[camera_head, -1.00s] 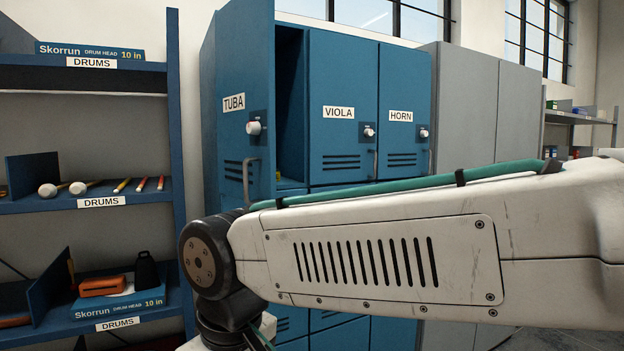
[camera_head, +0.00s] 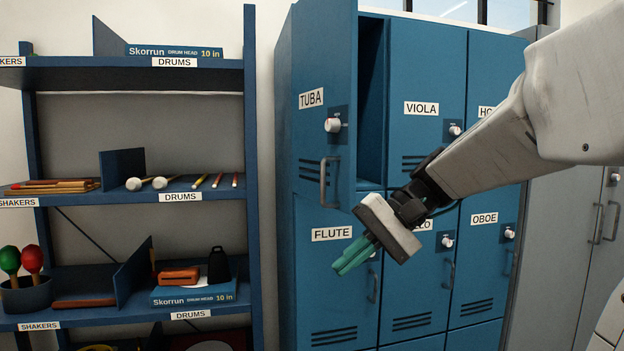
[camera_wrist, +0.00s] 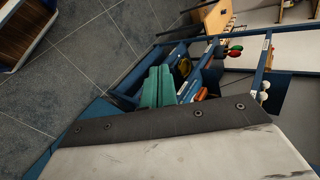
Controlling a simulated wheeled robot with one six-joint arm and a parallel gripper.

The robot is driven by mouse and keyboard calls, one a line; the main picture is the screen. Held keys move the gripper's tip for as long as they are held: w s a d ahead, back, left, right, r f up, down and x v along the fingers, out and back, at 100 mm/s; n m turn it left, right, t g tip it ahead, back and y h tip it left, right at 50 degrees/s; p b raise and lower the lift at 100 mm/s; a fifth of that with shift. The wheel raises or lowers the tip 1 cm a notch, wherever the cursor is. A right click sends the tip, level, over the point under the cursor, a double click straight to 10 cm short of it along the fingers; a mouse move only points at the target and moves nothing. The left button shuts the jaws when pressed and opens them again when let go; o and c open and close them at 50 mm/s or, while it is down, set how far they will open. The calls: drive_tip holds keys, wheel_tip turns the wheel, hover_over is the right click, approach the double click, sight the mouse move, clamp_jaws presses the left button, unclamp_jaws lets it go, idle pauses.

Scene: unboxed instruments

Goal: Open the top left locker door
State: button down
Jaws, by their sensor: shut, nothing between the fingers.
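The top left locker door (camera_head: 317,178), labelled TUBA, stands swung open in the head view, with a white knob (camera_head: 333,125) and a grey bar handle (camera_head: 326,183). The dark inside of its locker (camera_head: 372,105) shows to the right of the door. My gripper (camera_head: 350,262) has green fingers that are shut and empty. In the head view it is below and right of the TUBA door, in front of the FLUTE door (camera_head: 330,285). The fingers also show in the wrist view (camera_wrist: 158,88), where the TUBA door cannot be made out.
The VIOLA door (camera_head: 425,105) and the lockers below look shut. A blue shelf rack (camera_head: 250,180) with drum sticks, boxes and shakers stands left of the lockers. A grey cabinet (camera_head: 565,250) is at the right. The wrist view shows open tiled floor (camera_wrist: 100,60).

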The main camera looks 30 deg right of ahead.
drive_tip(key=w+d+r+m+t+y, duration=0.15)
drive_tip(key=d+r+t, duration=0.35)
drive_tip(key=d, duration=0.7)
drive_tip(key=w+d+r+m+t+y, duration=0.1)
drive_tip(key=w+d+r+m+t, duration=0.15)
drive_tip(key=d+r+t, duration=0.6)
drive_tip(key=w+a+f+g, duration=0.2)
drive_tip(key=w+a+g, duration=0.1)
drive_tip(key=w+a, duration=0.4)
drive_tip(key=shift+w+a+f+n+g, duration=0.3)
drive_tip(key=shift+w+a+n+g, duration=0.05)
drive_tip(key=shift+n, duration=0.05)
